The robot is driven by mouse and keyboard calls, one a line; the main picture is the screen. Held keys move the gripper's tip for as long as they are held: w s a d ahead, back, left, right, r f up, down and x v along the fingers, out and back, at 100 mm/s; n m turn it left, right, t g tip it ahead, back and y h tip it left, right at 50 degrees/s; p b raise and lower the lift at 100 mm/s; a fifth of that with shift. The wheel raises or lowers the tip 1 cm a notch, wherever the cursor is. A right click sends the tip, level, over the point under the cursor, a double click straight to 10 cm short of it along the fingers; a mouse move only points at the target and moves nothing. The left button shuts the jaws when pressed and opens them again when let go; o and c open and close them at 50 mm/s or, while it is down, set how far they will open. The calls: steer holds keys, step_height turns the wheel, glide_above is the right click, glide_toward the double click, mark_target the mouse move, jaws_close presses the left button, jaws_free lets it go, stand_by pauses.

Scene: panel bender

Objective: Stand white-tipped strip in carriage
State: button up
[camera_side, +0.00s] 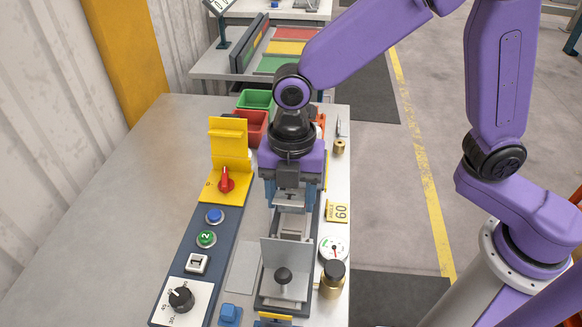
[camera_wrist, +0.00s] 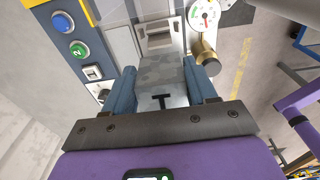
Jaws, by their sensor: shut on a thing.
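My gripper (camera_side: 289,205) points down over the back part of the bender's rail. Its blue fingers are shut on a grey metal strip (camera_side: 289,198). In the wrist view the strip (camera_wrist: 164,82) lies between both fingers, with a black T-shaped mark near its close end; I cannot make out a white tip. A pale metal carriage-like block (camera_wrist: 156,35) with a slot shows just beyond the strip in the wrist view. In the side view the rail (camera_side: 293,226) runs on below the gripper. The strip's lower end and its contact with the carriage cannot be told.
An upright grey plate with a black knob (camera_side: 284,275) stands nearer on the rail. A dial gauge (camera_side: 333,248) and a brass knob (camera_side: 331,279) are to the right. A button panel (camera_side: 209,260) and yellow bracket (camera_side: 230,152) are left. Red (camera_side: 251,127) and green bins (camera_side: 256,99) stand behind.

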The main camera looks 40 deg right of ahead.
mark_target(291, 232)
steer(key=shift+f, duration=3.5)
steer(key=shift+f, duration=1.55)
steer(key=o, duration=1.2)
steer(key=shift+r, duration=4.55)
steer(key=s+d+r+m, duration=0.1)
steer(key=s+d+m, duration=0.3)
steer(key=d, duration=0.3)
steer(key=s+d+r+m, duration=0.2)
steer(key=s+d+m, duration=0.3)
steer(key=d, duration=0.3)
steer(key=s+d+r+m, duration=0.1)
steer(key=s+d+m, duration=0.4)
steer(key=d, duration=0.3)
steer(key=shift+s+r+t, duration=0.25)
steer(key=shift+s+t, duration=0.05)
steer(key=shift+s, duration=0.45)
